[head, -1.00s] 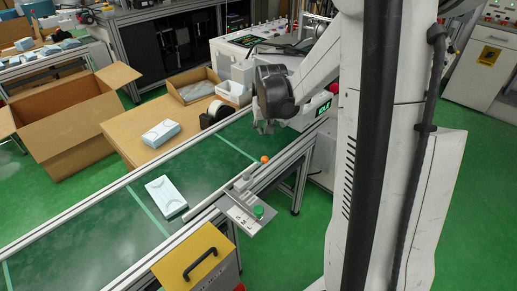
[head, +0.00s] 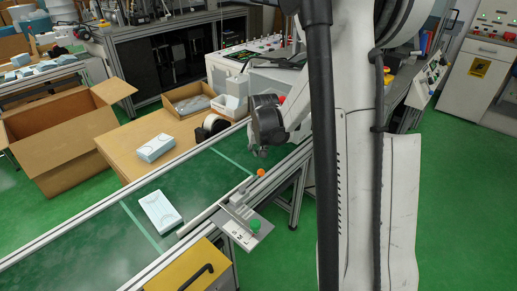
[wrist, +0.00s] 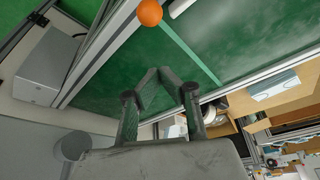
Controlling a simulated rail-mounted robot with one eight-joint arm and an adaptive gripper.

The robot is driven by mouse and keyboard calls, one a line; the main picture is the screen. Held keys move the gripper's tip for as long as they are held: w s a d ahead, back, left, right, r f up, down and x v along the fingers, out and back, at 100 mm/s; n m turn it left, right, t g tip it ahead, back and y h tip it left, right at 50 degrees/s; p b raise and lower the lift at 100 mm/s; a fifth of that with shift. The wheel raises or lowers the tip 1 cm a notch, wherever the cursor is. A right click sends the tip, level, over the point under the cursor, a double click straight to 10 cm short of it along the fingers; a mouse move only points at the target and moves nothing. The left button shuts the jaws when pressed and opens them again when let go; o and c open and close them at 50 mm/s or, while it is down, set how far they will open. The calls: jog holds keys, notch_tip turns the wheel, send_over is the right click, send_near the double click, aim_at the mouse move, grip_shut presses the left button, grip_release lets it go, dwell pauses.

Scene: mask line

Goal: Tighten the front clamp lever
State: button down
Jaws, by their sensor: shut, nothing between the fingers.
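An orange ball knob (head: 260,172) stands at the near edge of the green conveyor; I take it for the end of the clamp lever, but its arm is hard to make out. It also shows at the top of the wrist view (wrist: 149,12). The lever's pivot is not clear in either view.
A mask box (head: 160,211) lies on the green belt (head: 90,238). A yellow case (head: 185,272) stands at the front. A wooden table (head: 125,152) and an open carton (head: 50,140) are beyond.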

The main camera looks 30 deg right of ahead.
jog(key=b+x, duration=0.1)
jog(key=x, duration=0.3)
jog(key=shift+s+a, duration=0.2)
jog(key=shift+s, duration=0.35)
jog(key=shift+s+a, duration=0.2)
jog(key=shift+s, duration=0.4)
jog(key=shift+s+a+f+b, duration=0.1)
jog(key=shift+s+a+b, duration=0.05)
jog(key=shift+s, duration=0.25)
jog(key=shift+s+a+f+b, duration=0.1)
jog(key=shift+s+a+b, duration=0.05)
jog(key=shift+s, duration=0.25)
jog(key=shift+d, duration=0.1)
